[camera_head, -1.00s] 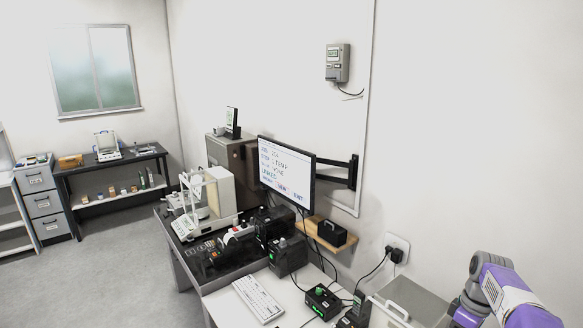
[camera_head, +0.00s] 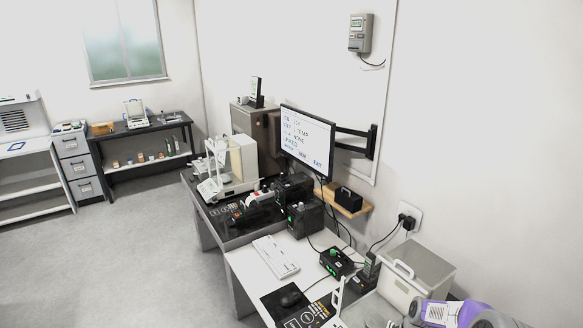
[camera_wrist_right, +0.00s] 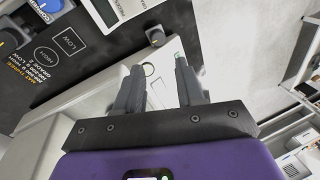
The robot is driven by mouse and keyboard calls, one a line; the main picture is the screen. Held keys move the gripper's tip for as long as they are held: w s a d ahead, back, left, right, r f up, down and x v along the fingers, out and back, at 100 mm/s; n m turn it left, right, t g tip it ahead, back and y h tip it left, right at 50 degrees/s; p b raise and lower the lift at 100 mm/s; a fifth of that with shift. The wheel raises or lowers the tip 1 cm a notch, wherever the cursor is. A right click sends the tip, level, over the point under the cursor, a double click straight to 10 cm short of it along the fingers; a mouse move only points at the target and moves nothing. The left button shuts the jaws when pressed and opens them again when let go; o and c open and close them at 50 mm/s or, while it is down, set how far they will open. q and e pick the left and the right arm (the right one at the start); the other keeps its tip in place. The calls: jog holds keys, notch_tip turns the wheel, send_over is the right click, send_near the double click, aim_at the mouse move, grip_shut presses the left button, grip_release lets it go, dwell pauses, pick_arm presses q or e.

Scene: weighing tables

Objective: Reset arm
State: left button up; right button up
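My right arm (camera_head: 445,312), purple and grey, shows at the lower right corner in the head view. Its gripper is outside that view. In the right wrist view my right gripper (camera_wrist_right: 158,78) has its two dark fingers apart, with nothing held between them. Pale surfaces and a light-coloured edge show behind the fingers. My left arm and left gripper are in neither current view.
The white desk holds a keyboard (camera_head: 275,257), a black box with green lights (camera_head: 336,262) and a lidded grey case (camera_head: 421,268). A monitor (camera_head: 307,142) stands out from the wall.

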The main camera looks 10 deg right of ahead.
jog(key=s+a+f+m+y, duration=0.1)
jog(key=s+a+f+m, duration=0.35)
jog(key=a+f, duration=0.8)
jog(key=s+a+m, duration=0.1)
jog(key=s+a, duration=1)
jog(key=s, duration=0.2)
pick_arm(q)
notch_tip(320, 180, down, 14)
jog(key=b, duration=1.3)
jog(key=shift+w+b, duration=0.25)
jog(key=shift+b, duration=0.1)
pick_arm(e)
notch_tip(320, 180, down, 14)
jog(key=shift+w+f+t, duration=0.25)
jog(key=shift+w+t, duration=0.05)
jog(key=shift+w, duration=0.05)
